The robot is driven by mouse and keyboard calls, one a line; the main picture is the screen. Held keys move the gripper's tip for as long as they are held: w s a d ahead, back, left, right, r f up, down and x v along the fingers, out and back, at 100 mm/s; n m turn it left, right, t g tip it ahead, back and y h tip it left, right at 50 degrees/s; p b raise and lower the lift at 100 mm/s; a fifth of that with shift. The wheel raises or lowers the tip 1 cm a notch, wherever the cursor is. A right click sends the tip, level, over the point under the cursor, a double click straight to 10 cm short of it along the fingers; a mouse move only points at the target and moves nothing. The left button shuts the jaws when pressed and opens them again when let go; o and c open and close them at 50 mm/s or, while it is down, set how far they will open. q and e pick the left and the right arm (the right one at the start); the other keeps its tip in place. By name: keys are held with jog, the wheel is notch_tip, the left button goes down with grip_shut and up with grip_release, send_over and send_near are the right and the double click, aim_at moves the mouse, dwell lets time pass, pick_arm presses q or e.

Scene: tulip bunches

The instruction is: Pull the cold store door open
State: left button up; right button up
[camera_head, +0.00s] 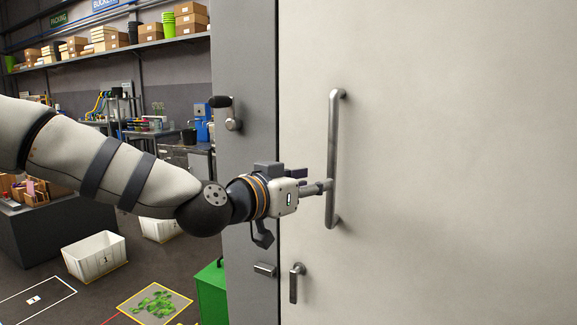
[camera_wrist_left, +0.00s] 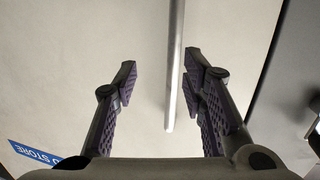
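The cold store door (camera_head: 430,150) is a large pale panel filling the right of the head view. It appears shut against the grey frame. Its long vertical metal bar handle (camera_head: 334,150) stands off the panel. My left gripper (camera_head: 322,186) is at the lower half of this handle, pointing right toward it. In the left wrist view my left gripper (camera_wrist_left: 160,78) has its two dark fingers spread apart. The bar handle (camera_wrist_left: 174,70) shows between them, nearer the right finger, with no visible grip on it. My right gripper is not in view.
A grey frame (camera_head: 248,100) carries a black-knobbed latch (camera_head: 232,115). A small lever (camera_head: 295,283) sits low on the door. A green box (camera_head: 211,292) stands by the frame. A white crate (camera_head: 95,257) and marked floor areas lie at left.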

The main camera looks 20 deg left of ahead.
pick_arm(q)
jog(key=t, duration=0.1)
send_near(330, 150)
jog(key=b+x, duration=0.2)
jog(key=x, duration=0.8)
jog(key=shift+w+d+r, duration=0.15)
jog(key=shift+w+r, duration=0.1)
jog(key=shift+w, duration=0.35)
grip_shut()
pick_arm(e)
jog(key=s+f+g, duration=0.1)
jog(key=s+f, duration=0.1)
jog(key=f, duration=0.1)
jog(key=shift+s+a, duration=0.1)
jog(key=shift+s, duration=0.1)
